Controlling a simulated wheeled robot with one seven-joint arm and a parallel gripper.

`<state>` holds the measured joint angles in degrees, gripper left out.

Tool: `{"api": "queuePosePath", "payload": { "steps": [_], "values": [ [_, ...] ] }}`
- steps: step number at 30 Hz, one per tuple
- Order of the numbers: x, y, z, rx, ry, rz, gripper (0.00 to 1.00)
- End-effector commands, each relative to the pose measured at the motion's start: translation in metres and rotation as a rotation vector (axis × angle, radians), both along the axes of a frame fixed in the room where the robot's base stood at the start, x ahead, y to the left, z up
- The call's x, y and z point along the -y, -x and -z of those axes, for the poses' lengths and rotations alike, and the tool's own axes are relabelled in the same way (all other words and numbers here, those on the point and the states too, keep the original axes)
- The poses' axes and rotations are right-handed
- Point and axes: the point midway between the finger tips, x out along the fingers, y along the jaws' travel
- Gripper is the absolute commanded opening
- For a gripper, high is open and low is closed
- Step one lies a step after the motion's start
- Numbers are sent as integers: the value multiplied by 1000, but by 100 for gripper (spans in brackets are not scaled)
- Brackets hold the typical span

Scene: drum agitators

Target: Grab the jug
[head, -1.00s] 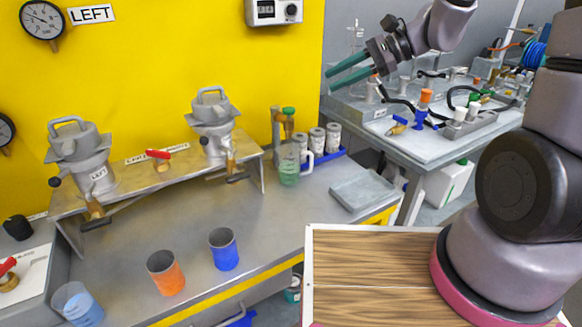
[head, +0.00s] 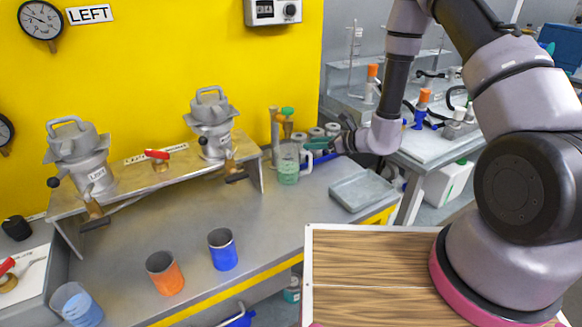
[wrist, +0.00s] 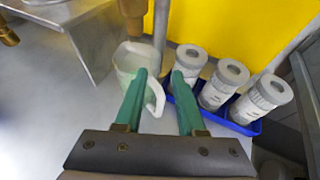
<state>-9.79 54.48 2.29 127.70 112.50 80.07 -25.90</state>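The jug (head: 288,166) is clear with greenish contents and a pale handle. It stands upright on the grey bench, right of the valve shelf. In the wrist view the jug (wrist: 128,64) is ahead, left of centre, partly covered by my left finger. My gripper (wrist: 160,72) has green fingers, open and apart. The jug's handle shows between them, with nothing clamped. In the head view my gripper (head: 310,156) is at the jug's right, handle side; contact cannot be told.
Several white-grey canisters (wrist: 216,84) stand in a blue tray (wrist: 243,126) close to my right finger. A grey flat tray (head: 362,191) lies to the right. Orange (head: 165,273) and blue (head: 222,250) cups stand in front.

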Motion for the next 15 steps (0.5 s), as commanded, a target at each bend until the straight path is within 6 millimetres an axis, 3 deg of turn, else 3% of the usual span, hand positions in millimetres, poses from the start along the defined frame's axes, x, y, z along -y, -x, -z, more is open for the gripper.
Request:
{"api": "queuePosePath", "payload": {
  "steps": [15],
  "values": [
    [-47,-29,22,1,-1,-2,39]
  ]
}}
